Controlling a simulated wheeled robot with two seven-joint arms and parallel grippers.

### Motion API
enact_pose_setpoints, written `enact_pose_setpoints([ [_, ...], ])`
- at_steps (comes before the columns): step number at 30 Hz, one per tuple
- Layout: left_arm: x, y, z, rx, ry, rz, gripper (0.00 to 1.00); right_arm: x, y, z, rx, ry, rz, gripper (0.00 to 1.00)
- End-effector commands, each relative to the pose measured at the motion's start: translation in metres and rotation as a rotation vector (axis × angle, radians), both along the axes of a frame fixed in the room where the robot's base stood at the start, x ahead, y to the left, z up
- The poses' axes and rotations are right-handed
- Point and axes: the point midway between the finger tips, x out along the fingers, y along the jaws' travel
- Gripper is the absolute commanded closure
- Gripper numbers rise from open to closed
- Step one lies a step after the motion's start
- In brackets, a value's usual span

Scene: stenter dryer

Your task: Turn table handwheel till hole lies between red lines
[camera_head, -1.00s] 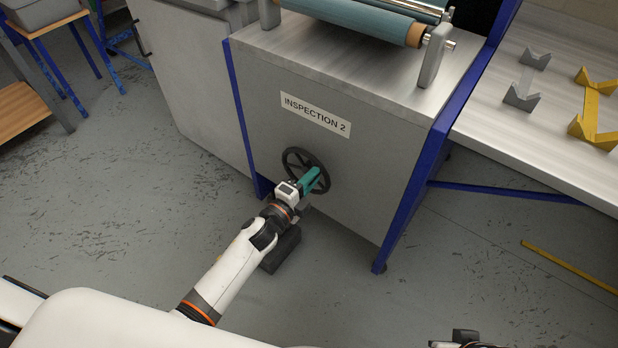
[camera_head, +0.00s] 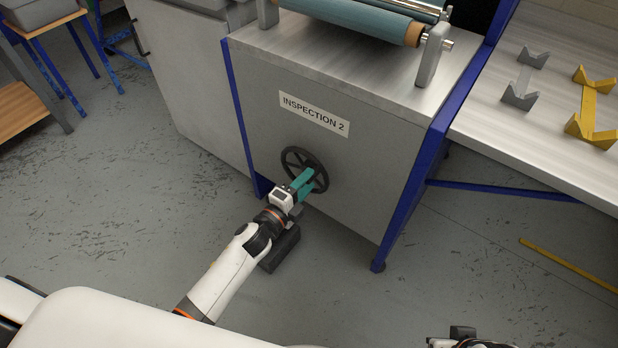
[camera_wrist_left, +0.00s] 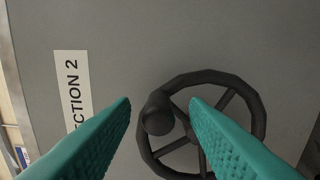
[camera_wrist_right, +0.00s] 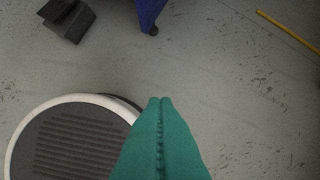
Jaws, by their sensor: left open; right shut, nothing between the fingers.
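The black handwheel (camera_head: 290,156) is on the grey front panel under the "INSPECTION 2" label. It has several spokes and also shows in the left wrist view (camera_wrist_left: 262,112), where its round knob (camera_wrist_left: 157,113) points toward the camera. My left gripper (camera_head: 308,178) is in front of the wheel. Its teal fingers (camera_wrist_left: 160,102) are open, with the knob between them in the picture; I see no contact. My right gripper (camera_wrist_right: 160,100) is shut and empty, over the floor. I see no hole and no red lines in these views.
Rollers with blue fabric (camera_head: 362,20) lie on top of the cabinet. Blue legs (camera_head: 405,205) flank the panel. A dark block (camera_head: 280,249) is on the floor below my left arm. A metal table (camera_head: 490,135) at right holds grey and yellow V-shaped stands (camera_head: 589,105).

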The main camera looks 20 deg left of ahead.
Motion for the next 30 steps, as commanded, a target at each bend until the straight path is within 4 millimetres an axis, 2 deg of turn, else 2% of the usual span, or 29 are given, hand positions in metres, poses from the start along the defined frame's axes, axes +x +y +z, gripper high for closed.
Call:
enact_pose_setpoints([
  [1,-0.011,0.004,0.000,0.000,0.004,0.000,0.58,0.002,0.000,-0.010,0.000,0.014,0.000,1.00],
  [6,-0.047,0.016,0.000,-0.001,0.004,0.001,0.58,0.005,0.001,-0.026,-0.001,0.021,0.001,1.00],
  [13,-0.084,0.030,-0.001,0.000,0.003,0.000,0.58,0.007,0.002,-0.040,-0.002,0.028,0.002,1.00],
  [19,-0.095,0.034,0.000,0.000,0.000,0.000,0.58,0.008,0.002,-0.045,-0.001,0.029,0.002,1.00],
  [30,-0.096,0.035,-0.001,0.000,0.000,0.000,0.58,0.008,0.002,-0.045,-0.002,0.028,0.002,1.00],
])
